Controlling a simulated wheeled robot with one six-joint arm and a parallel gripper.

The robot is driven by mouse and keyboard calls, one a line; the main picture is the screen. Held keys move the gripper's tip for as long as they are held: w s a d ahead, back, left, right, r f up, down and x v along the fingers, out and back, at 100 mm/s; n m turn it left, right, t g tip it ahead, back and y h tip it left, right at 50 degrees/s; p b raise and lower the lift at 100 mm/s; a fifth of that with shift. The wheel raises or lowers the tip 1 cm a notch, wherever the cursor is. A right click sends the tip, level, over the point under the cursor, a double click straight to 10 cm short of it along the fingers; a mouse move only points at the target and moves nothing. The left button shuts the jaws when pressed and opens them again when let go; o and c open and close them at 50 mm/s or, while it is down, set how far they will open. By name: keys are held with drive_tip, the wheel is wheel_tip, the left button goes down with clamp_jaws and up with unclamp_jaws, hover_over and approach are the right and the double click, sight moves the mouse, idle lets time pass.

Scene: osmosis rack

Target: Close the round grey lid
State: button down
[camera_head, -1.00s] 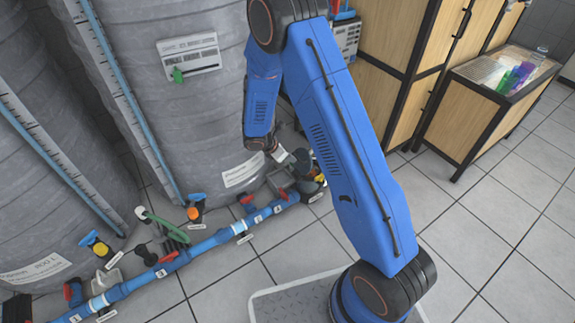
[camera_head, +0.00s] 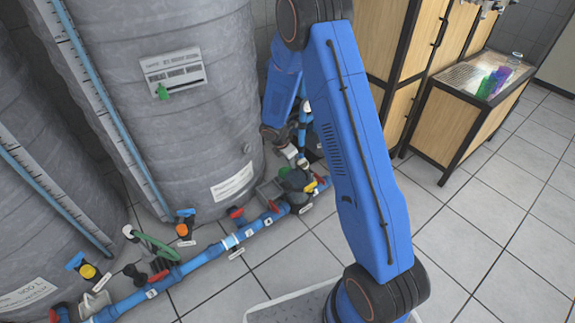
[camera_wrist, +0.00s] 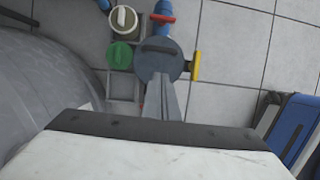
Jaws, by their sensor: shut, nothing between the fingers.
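The round grey lid (camera_wrist: 158,60) shows in the upper middle of the wrist view, as a grey disc with a dark bar across it. My gripper (camera_wrist: 166,84) is shut and empty, with its fingers reaching over the lower edge of the lid. Whether they touch it I cannot tell. In the head view my gripper (camera_head: 290,152) hangs over the fittings at the far end of the blue pipe, beside the grey tank. The lid is too small and too cluttered there to make out clearly.
A green cap (camera_wrist: 119,55) and a white cap (camera_wrist: 122,20) sit left of the lid, a yellow handle (camera_wrist: 195,65) right of it. A blue pipe (camera_head: 205,258) with several valves runs along the floor before the grey tanks (camera_head: 190,110).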

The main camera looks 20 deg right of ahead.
hover_over(302, 170)
wheel_tip(302, 170, down, 4)
drive_tip(key=shift+s+r, duration=0.1)
drive_tip(key=shift+r, duration=0.1)
drive_tip(key=shift+w+d+f, duration=0.15)
drive_tip(key=shift+d+f, duration=0.35)
drive_tip(key=shift+f, duration=0.05)
drive_tip(key=shift+w+d+f, duration=0.15)
drive_tip(key=shift+d+f, duration=0.3)
drive_tip(key=shift+f, duration=0.1)
